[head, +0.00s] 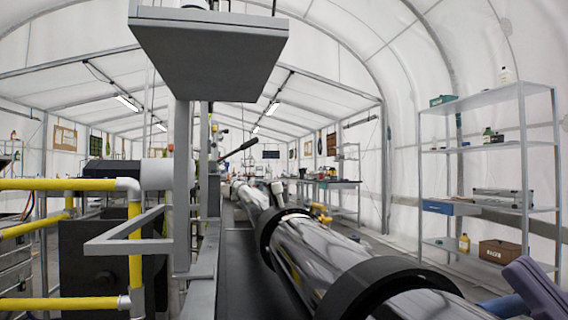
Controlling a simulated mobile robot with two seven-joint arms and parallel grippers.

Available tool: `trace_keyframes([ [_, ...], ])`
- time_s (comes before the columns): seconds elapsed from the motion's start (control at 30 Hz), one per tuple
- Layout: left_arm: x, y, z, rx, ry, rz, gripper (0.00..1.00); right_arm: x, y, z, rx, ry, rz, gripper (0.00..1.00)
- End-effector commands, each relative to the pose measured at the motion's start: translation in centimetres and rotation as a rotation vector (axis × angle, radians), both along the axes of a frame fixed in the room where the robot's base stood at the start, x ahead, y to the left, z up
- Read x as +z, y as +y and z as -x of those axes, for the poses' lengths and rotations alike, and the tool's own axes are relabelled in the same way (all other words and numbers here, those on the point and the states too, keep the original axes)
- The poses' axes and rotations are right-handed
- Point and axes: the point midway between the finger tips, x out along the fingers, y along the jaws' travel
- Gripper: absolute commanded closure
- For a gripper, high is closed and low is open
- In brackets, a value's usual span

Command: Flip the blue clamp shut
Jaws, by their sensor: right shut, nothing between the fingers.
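A smooth blue-violet piece (533,287) with rounded ends reaches in at the lower right corner, cut off by the picture edge. A darker blue rounded part (500,306) lies just below and left of it. I cannot tell whether either belongs to the blue clamp. No clamp jaw or hinge can be made out clearly. My right gripper is hard to tell from what surrounds it; nothing held in it can be seen. My left gripper is not in view.
A grey frame (125,245) and yellow pipes (60,184) stand left. A panel (208,45) hangs above. Shelves (480,148) stand right.

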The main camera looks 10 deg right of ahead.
Motion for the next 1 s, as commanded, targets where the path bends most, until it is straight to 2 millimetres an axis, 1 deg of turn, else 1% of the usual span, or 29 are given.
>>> trace_keyframes([
  [0.17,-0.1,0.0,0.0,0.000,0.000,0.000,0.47,-0.2,-0.1,0.1,0.000,0.001,0.000,1.00],
  [0.27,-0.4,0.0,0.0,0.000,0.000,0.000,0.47,-1.0,-0.3,0.6,-0.001,0.003,0.000,1.00],
  [0.37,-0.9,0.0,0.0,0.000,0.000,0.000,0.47,-2.3,-0.7,1.7,-0.001,0.005,0.001,1.00],
  [0.47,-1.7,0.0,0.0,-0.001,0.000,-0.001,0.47,-4.1,-1.3,3.2,-0.001,0.007,0.000,1.00],
  [0.6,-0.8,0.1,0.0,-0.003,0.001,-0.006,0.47,-3.6,-2.7,6.5,-0.001,0.006,0.002,1.00],
  [0.8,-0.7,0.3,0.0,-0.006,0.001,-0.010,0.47,-3.6,-4.4,10.8,-0.001,0.005,0.001,1.00],
  [0.9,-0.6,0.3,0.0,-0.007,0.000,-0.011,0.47,-3.7,-5.0,12.4,-0.001,0.004,0.001,1.00],
  [1.0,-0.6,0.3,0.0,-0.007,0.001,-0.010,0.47,-3.7,-5.5,13.5,-0.001,0.003,0.000,1.00],
])
